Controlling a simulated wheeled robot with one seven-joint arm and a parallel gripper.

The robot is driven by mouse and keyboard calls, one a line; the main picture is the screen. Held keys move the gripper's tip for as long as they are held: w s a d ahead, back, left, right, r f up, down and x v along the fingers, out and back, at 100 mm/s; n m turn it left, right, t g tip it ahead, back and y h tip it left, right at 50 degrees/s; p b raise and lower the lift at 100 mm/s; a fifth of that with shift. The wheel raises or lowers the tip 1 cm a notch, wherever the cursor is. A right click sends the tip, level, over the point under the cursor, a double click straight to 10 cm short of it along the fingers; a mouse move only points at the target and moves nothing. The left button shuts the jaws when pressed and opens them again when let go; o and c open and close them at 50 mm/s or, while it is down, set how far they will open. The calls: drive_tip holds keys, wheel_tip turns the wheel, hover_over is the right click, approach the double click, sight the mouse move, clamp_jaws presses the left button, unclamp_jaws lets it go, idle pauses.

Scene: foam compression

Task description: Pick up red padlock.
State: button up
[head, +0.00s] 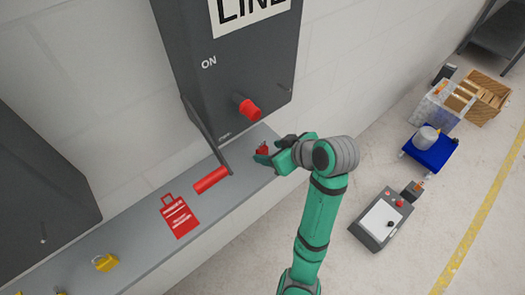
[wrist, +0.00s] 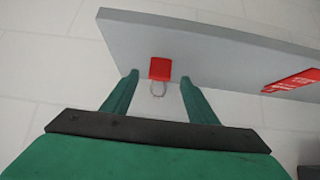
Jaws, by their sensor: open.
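The red padlock (head: 263,150) sits near the right end of the grey shelf (head: 140,262), partly hidden by my gripper in the head view. In the wrist view the padlock (wrist: 160,69) shows a red body and a thin metal shackle pointing toward my gripper. My gripper (wrist: 156,80) is open, with one green finger on each side of the padlock and gaps between. The fingers appear apart from it. In the head view my gripper (head: 268,154) is at the shelf's right end.
A red tag (head: 179,216) and a red lever handle (head: 210,180) are left of the padlock. A grey switch box (head: 232,70) with a red knob (head: 248,109) is above the shelf. A yellow padlock (head: 105,262) lies farther left. A grey control box (head: 380,220) stands on the floor.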

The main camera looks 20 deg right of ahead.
sight(263, 149)
drive_tip(key=shift+w+f, duration=0.1)
drive_tip(key=shift+w+a+f, duration=0.2)
drive_tip(key=shift+w+f, duration=0.05)
drive_tip(key=shift+w, duration=0.1)
drive_tip(key=shift+x, duration=2.05)
drive_tip(key=shift+w+r, duration=0.1)
drive_tip(key=c, duration=1.3)
drive_tip(key=shift+r, duration=0.15)
